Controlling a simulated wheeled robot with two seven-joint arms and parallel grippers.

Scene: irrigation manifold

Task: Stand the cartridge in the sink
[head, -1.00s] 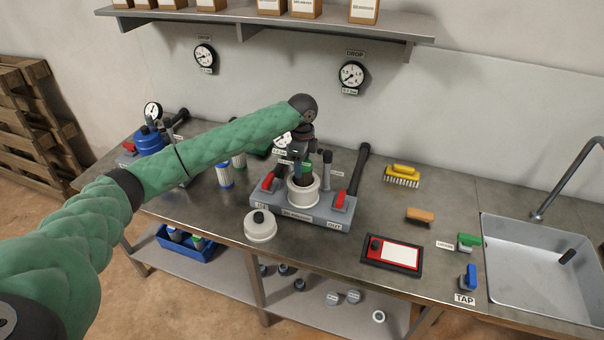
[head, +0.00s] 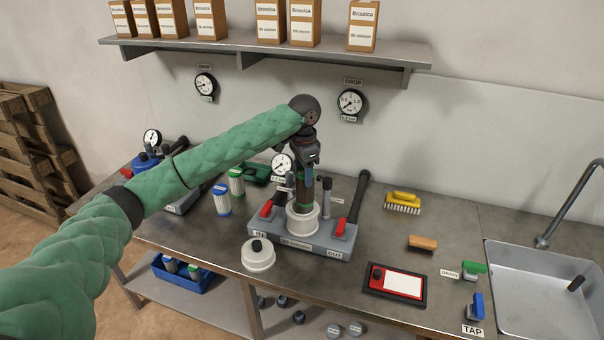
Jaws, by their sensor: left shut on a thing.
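My left gripper (head: 306,172) points down over the open white filter housing (head: 301,222) on the grey manifold. The grey metal sink (head: 535,300) is at the right, with a small dark thing lying inside. My right gripper is out of view.
A white lid (head: 258,255) lies in front of the manifold. A red-and-white panel (head: 396,283), orange block (head: 423,242), yellow brush (head: 403,202) and tap handles (head: 473,306) lie between manifold and sink.

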